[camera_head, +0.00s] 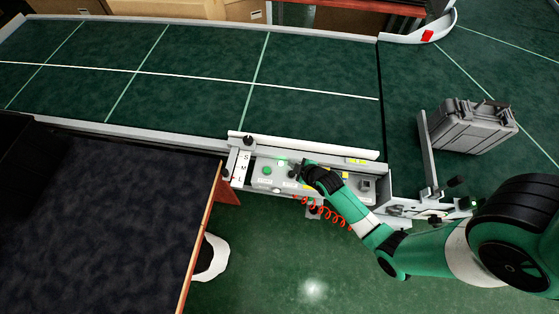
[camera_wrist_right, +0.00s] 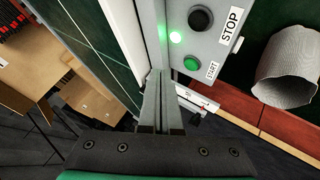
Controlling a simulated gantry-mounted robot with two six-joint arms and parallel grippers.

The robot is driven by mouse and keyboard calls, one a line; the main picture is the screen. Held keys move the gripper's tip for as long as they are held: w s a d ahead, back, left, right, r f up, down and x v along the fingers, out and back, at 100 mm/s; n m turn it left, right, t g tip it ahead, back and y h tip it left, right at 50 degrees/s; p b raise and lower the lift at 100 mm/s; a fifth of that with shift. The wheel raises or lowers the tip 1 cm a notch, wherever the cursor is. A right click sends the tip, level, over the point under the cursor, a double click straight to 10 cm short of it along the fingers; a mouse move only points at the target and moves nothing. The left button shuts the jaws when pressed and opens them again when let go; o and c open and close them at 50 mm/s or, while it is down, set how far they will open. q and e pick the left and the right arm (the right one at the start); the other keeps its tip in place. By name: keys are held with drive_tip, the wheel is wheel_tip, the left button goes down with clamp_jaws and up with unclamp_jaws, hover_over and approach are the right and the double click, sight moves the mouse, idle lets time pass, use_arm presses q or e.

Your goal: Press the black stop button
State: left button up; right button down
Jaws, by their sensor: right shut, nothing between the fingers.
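The black stop button (camera_wrist_right: 201,19) shows in the right wrist view, on a grey control panel (camera_wrist_right: 218,48) beside the STOP label. The green start button (camera_wrist_right: 191,64) and a lit green lamp (camera_wrist_right: 176,37) are near it. My right gripper (camera_wrist_right: 159,73) is shut and empty, its tips beside the panel's edge in that view and apart from the black button. In the head view my right gripper (camera_head: 304,165) is over the control panel (camera_head: 330,190), right of the green start button (camera_head: 267,170), and hides part of the panel. My left gripper is not in view.
The green conveyor (camera_head: 190,80) runs behind the panel. A grey case (camera_head: 475,125) lies on it at the right. A dark table (camera_head: 110,220) is at the left, and a red coiled cable (camera_head: 330,213) hangs below the panel. Cardboard boxes (camera_wrist_right: 75,80) show in the wrist view.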

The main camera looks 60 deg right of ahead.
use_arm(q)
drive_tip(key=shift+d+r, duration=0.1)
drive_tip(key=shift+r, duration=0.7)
use_arm(e)
drive_tip(key=shift+s+d+r, duration=0.45)
drive_tip(key=shift+r, duration=0.2)
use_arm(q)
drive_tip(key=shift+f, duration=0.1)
use_arm(e)
drive_tip(key=b, duration=0.7)
hover_over(294, 176)
wheel_tip(294, 176, down, 8)
drive_tip(key=shift+r, duration=0.15)
use_arm(q)
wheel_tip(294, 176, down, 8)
drive_tip(key=b, duration=0.1)
use_arm(e)
drive_tip(key=shift+f, duration=0.55)
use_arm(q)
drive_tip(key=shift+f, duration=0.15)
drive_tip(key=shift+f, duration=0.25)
use_arm(e)
drive_tip(key=shift+f, duration=0.4)
